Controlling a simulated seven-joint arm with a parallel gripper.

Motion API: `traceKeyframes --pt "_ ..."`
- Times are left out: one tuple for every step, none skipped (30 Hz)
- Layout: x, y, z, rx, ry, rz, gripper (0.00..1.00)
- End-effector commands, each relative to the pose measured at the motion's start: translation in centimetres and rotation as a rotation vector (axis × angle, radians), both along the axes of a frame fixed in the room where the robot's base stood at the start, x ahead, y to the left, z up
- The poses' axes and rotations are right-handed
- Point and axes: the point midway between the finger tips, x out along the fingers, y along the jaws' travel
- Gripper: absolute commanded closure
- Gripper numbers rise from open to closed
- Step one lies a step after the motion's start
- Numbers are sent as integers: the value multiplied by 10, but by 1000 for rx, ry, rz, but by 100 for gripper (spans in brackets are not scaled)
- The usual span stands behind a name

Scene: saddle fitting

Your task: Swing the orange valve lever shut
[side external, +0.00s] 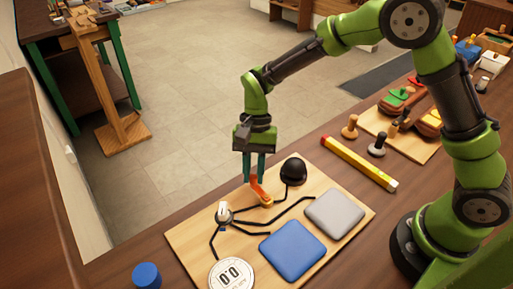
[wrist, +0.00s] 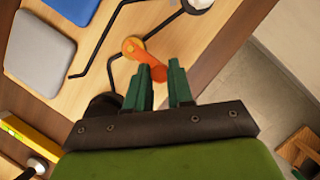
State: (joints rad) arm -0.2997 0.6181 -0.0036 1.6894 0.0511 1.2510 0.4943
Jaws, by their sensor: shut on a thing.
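The orange valve lever (side external: 259,189) sits on a yellow-orange pivot on the wooden board (side external: 190,239), in line with black pipes. Its free end rises towards my gripper (side external: 254,179), which points down over the far part of the board. In the wrist view the lever (wrist: 132,47) shows beside the fingertips of my gripper (wrist: 160,65). My gripper is shut on the lever's free end. The fingers hide part of that end, and a gap shows between them in the wrist view.
The board also bears a black dome (side external: 293,170), a white-topped knob (side external: 224,212), a blue pad (side external: 292,250), a grey pad (side external: 335,213) and a round gauge (side external: 231,274) reading 0.0. A yellow bar (side external: 358,163) lies behind the board. A blue cylinder (side external: 146,276) stands front left.

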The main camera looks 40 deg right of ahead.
Motion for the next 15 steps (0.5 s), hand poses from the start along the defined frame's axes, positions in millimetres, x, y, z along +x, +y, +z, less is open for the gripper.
traceKeyframes --pt "0 2 1 3 -1 6 100" --pt "0 2 1 3 -2 8 100" --pt "0 2 1 3 -1 10 100" --pt "0 2 1 2 -1 11 100" --pt "0 2 1 3 -1 12 100" --pt "0 2 1 3 -1 12 100" --pt "0 2 1 3 -1 13 100" --pt "0 2 1 3 -1 13 100" --pt "0 2 1 3 -1 13 100" --pt "0 2 1 3 -1 13 100" --pt "0 2 1 4 -2 12 100" --pt "0 2 1 4 -2 12 100" --pt "0 3 1 4 -2 12 100" --pt "0 3 1 4 -2 12 75" --pt "0 2 1 3 -2 11 69"
